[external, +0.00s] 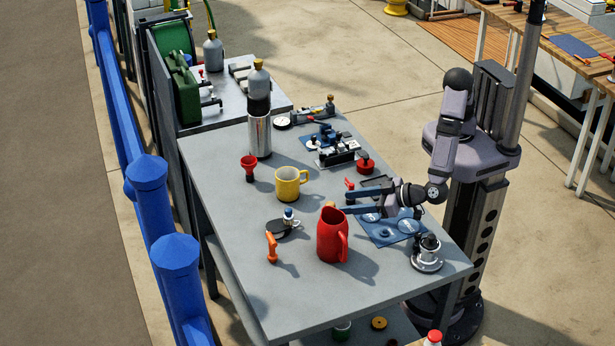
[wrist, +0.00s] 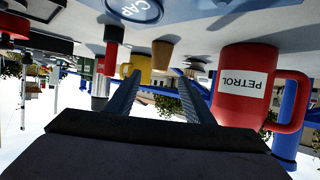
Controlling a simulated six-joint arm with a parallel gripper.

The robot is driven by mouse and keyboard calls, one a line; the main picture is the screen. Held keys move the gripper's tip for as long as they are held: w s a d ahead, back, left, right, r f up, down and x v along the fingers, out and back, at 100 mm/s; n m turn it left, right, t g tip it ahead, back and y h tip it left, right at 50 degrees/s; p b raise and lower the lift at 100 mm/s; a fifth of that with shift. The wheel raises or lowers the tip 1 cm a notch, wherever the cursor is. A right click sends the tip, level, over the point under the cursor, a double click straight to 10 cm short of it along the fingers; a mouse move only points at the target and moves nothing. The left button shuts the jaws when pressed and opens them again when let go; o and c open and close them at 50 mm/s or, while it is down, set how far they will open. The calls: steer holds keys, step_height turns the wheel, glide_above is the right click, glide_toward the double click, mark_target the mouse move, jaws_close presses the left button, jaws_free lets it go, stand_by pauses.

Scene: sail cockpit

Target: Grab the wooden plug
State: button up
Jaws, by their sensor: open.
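The wooden plug (wrist: 162,55) is a small tan tapered piece on the table, seen upside down in the wrist view. It shows ahead of my gripper (wrist: 159,78), in line with the gap between the two blue fingers, with no contact visible. My gripper (external: 346,200) is open and empty there, low over the table, pointing left just behind the red jug.
The red petrol jug (external: 332,236) stands close beside one finger; its label shows in the wrist view (wrist: 243,82). A yellow mug (external: 288,185) stands beyond the fingertips. A blue mat (external: 385,236) lies under my wrist. An orange-handled tool (external: 271,246) lies farther left.

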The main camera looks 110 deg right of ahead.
mark_target(334, 204)
steer(key=shift+f, duration=0.25)
steer(key=shift+p+x, duration=0.55)
steer(key=shift+x, duration=1.1)
steer(key=shift+p+x, duration=0.55)
steer(key=shift+x, duration=1.45)
steer(key=c, duration=1.1)
